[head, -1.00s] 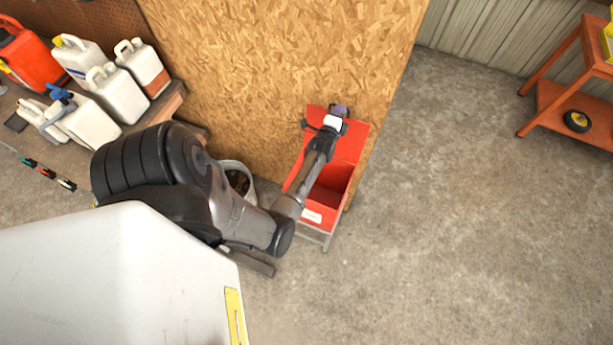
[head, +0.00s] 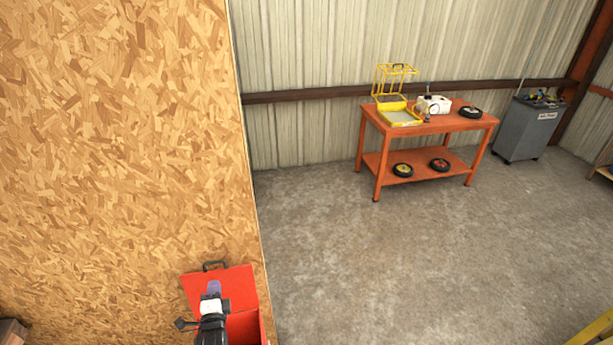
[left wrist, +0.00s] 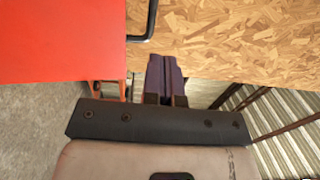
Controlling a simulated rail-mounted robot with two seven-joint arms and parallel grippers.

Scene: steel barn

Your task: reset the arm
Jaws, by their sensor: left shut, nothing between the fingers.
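My left gripper (head: 213,290) is at the bottom of the head view, in front of the open red box (head: 243,325) and its raised lid. In the left wrist view the gripper's fingers (left wrist: 165,78) are together with nothing between them. The red lid (left wrist: 60,40) fills the upper left of that view, with its black handle (left wrist: 148,22) close to the fingers. I cannot tell whether the gripper touches the lid. My right gripper is in neither view.
A chipboard wall (head: 120,140) stands behind the red box. An orange table (head: 425,122) holds a yellow tray and other items, with wheels on its shelf. A grey bin (head: 527,130) stands to its right. The concrete floor (head: 400,250) between is clear.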

